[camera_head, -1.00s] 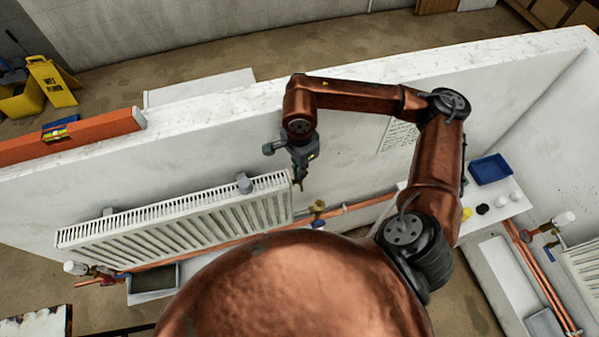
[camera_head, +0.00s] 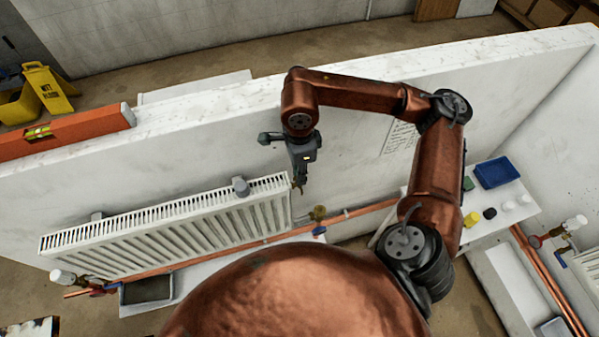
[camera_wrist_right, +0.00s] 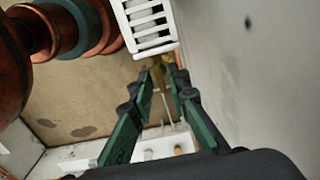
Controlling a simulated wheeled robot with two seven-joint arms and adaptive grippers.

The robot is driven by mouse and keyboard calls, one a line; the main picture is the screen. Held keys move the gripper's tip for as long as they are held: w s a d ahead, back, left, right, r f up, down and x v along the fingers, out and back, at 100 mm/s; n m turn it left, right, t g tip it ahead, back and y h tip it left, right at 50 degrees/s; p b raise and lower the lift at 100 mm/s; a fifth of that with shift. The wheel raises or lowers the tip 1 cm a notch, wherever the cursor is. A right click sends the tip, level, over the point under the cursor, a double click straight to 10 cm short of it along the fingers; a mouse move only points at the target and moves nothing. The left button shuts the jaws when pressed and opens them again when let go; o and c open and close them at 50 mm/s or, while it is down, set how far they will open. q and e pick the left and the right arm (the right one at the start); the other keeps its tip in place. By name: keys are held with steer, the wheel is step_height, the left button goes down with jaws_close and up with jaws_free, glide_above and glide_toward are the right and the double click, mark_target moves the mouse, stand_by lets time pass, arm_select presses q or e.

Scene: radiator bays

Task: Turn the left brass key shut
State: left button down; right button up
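A brass key (camera_head: 317,213) shows on the copper pipe just past the radiator's right end, with a blue part below it. My right gripper (camera_head: 298,185) points down beside the radiator's right end, above and slightly left of this key. In the right wrist view, my right gripper (camera_wrist_right: 164,76) has its two green-padded fingers apart, with floor showing between them. Brass-coloured metal (camera_wrist_right: 157,76) shows at or just beyond the fingertips. I cannot tell whether they touch it. My left gripper is not in view.
The white radiator (camera_head: 175,230) hangs on the white wall, close to my right gripper. Copper pipe (camera_head: 365,209) runs along below. A spirit level (camera_head: 40,132) lies on the wall top at left. A blue tray (camera_head: 497,172) stands on a shelf at right.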

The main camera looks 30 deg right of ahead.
steer(key=shift+o, duration=0.4)
step_height(320, 180, up, 12)
stand_by(0.4)
stand_by(0.5)
